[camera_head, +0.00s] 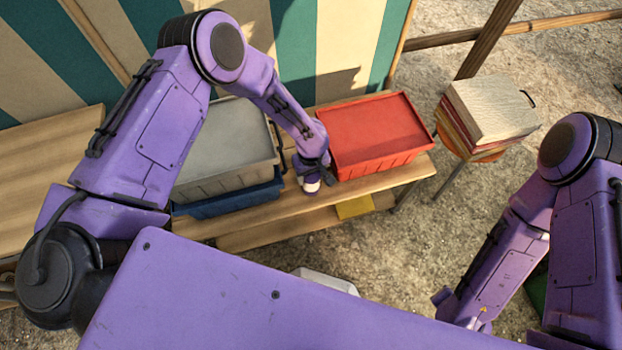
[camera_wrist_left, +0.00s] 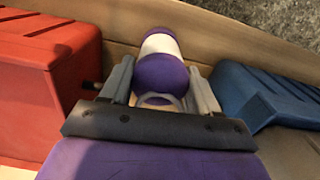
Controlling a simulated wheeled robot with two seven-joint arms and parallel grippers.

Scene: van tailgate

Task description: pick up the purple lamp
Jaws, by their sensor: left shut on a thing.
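The purple lamp (camera_wrist_left: 162,62), with a white band around its middle, is between the two fingers of my left gripper (camera_wrist_left: 160,85) in the left wrist view. The gripper is shut on it. In the head view the lamp (camera_head: 311,185) shows as a small white and purple shape under my left gripper (camera_head: 312,165), at the front of the wooden bench. The gripper hides part of it, and I cannot tell whether it touches the bench. My right arm is at the right of the head view, but its gripper is not in view.
A red crate (camera_head: 375,135) stands on the bench (camera_head: 285,208) right of the lamp. A grey crate (camera_head: 222,185) on a blue crate (camera_head: 230,203) stands to the left. A stool with a stack (camera_head: 492,108) is further right. A striped cloth wall (camera_head: 297,45) closes the back.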

